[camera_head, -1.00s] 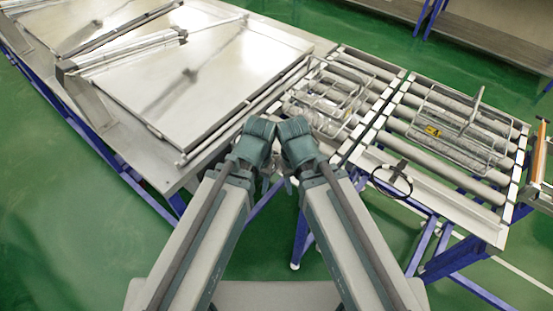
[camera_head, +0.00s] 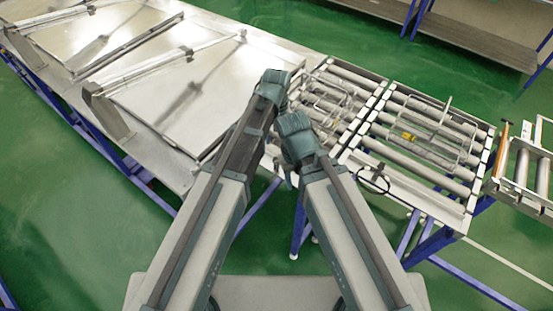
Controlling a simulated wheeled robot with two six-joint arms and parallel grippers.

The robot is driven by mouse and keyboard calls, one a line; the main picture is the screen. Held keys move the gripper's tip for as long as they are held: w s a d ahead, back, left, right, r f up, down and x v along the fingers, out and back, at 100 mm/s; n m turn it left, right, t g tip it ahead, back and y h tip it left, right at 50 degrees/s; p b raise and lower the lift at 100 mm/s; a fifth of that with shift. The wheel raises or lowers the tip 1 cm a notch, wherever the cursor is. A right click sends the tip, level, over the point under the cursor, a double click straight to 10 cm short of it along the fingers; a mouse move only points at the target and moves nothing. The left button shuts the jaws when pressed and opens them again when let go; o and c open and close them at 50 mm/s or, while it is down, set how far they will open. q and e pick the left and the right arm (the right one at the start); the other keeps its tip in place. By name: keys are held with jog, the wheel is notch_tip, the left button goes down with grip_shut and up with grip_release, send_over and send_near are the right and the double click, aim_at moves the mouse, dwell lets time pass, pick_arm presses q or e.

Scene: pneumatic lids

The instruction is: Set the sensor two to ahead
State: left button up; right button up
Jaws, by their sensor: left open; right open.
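A small dark bracket (camera_head: 380,167) with a thin black ring (camera_head: 373,180) stands on the front rail of the roller conveyor. Whether this is sensor two I cannot tell, and no label is readable. My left gripper (camera_head: 284,100) is the higher one, by the left end of the rollers; its fingers are mostly hidden behind its wrist. My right gripper (camera_head: 288,178) is lower, left of the bracket and apart from it, and its fingers show only in part. Both are open, and I see nothing held.
Wire-frame carriers (camera_head: 328,104) and (camera_head: 430,133) rest on the rollers. Large metal lids (camera_head: 185,95) with bars cover the table on the left. Another roller section (camera_head: 520,170) stands at the right, past a gap. Green floor (camera_head: 100,235) is free at the lower left.

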aim_at(276, 161)
pick_arm(q)
jog(key=shift+f, duration=0.1)
notch_tip(276, 161, down, 14)
jog(key=b, duration=1.4)
jog(key=shift+r, duration=0.2)
jog(key=shift+c, duration=0.3)
grip_shut()
